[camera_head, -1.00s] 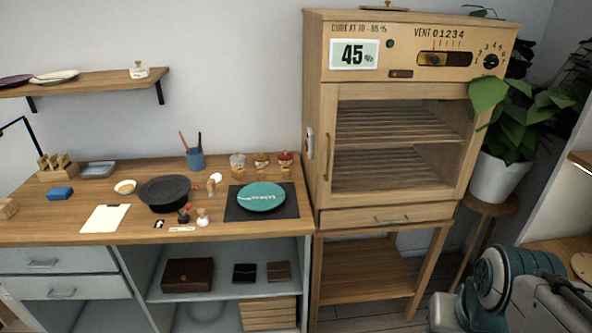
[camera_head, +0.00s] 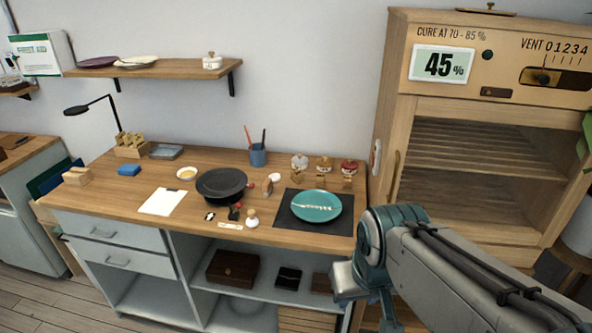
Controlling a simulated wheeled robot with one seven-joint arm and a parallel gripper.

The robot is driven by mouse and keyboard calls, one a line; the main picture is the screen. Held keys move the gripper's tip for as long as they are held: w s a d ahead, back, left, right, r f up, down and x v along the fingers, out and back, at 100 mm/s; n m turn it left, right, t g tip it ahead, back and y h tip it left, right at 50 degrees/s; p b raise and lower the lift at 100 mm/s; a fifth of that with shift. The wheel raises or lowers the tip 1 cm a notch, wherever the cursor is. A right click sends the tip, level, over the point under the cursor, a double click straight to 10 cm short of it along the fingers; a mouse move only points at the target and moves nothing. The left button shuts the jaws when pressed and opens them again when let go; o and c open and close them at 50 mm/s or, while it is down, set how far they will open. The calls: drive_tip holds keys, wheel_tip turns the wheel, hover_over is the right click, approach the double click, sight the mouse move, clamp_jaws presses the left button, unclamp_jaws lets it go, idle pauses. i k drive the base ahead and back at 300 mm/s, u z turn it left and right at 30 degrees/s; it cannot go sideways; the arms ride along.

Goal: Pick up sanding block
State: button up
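Two small blocks lie at the left of the workbench: a blue block (camera_head: 129,170) and a tan block (camera_head: 77,176) near the bench's left end. I cannot tell for sure from their look which one is the sanding block. Both lie apart from my arm. My arm reaches in from the lower right, with a grey and teal joint in front of the bench's right end. The fingers of my gripper do not show.
On the workbench (camera_head: 262,234) stand a wooden holder (camera_head: 131,147), a grey tray (camera_head: 166,152), a white sheet (camera_head: 162,202), a dark round lidded vessel (camera_head: 221,185) and a teal plate (camera_head: 316,206) on a black mat. A wooden cabinet (camera_head: 388,120) stands right. Floor is clear at lower left.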

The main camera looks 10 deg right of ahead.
sight(347, 179)
drive_tip(key=u, duration=0.05)
drive_tip(key=i, duration=1.2)
drive_tip(key=z, duration=0.6)
